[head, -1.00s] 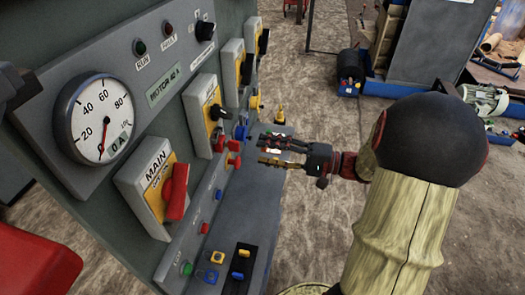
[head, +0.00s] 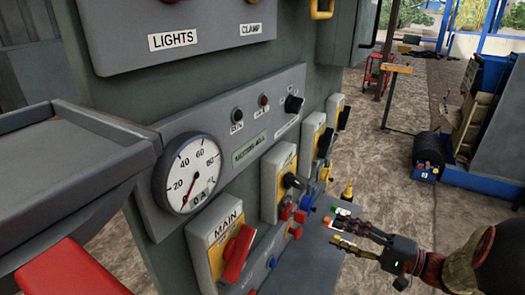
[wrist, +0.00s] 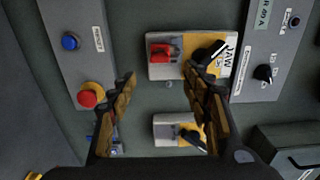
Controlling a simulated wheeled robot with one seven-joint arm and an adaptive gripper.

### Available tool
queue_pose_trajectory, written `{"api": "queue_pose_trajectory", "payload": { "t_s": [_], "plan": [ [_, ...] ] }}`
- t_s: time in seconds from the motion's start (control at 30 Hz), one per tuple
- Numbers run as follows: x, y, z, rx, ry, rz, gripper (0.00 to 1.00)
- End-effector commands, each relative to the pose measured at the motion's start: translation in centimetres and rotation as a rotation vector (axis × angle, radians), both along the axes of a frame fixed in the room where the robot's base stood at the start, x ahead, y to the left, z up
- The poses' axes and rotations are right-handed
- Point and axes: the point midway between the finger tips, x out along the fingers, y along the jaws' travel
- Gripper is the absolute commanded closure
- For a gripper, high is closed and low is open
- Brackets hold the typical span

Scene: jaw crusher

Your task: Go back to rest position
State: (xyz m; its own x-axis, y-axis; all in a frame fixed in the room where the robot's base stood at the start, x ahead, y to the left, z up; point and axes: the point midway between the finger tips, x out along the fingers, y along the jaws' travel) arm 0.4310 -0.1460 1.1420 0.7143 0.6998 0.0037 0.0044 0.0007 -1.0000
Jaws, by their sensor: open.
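My gripper (head: 342,225) is at the right of the head view, in front of the control panel. Its jaws are open and nothing is between them. In the wrist view the two fingers (wrist: 160,100) frame bare grey panel. The JAW switch box (wrist: 185,58), with a red part and a black rotary knob, lies just beyond the fingertips. The fingers appear apart from it. A second switch box (wrist: 180,132) is partly seen lower down. In the head view the MAIN switch (head: 238,255) has a red handle, and the round gauge (head: 190,173) reads about 0.
A grey shelf-like ledge (head: 75,165) and a red object (head: 70,270) are at the left. A red mushroom button (wrist: 88,97) and a blue button (wrist: 71,42) sit on the panel. A dark cylindrical machine (head: 428,152) stands behind on open ground.

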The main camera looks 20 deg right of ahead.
Motion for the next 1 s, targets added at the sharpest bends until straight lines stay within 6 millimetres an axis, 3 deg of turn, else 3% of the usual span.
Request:
{"api": "queue_pose_trajectory", "payload": {
  "t_s": [0.17, 0.27, 0.4, 0.6, 0.8, 1.0],
  "plan": [
    [0.2, -0.2, -0.6, 0.040, 0.070, -0.009, 0.51],
    [-0.7, 0.6, -3.7, 0.063, 0.239, 0.007, 0.51],
    [-4.2, 2.3, -8.4, 0.017, 0.530, 0.046, 0.51],
    [-9.5, 5.1, -11.6, -0.250, 0.838, 0.111, 0.51],
    [-13.6, 5.5, -11.6, -0.708, 0.960, 0.128, 0.51],
    [-14.2, 5.4, -8.3, -1.129, 0.840, 0.114, 0.51]
  ]
}}
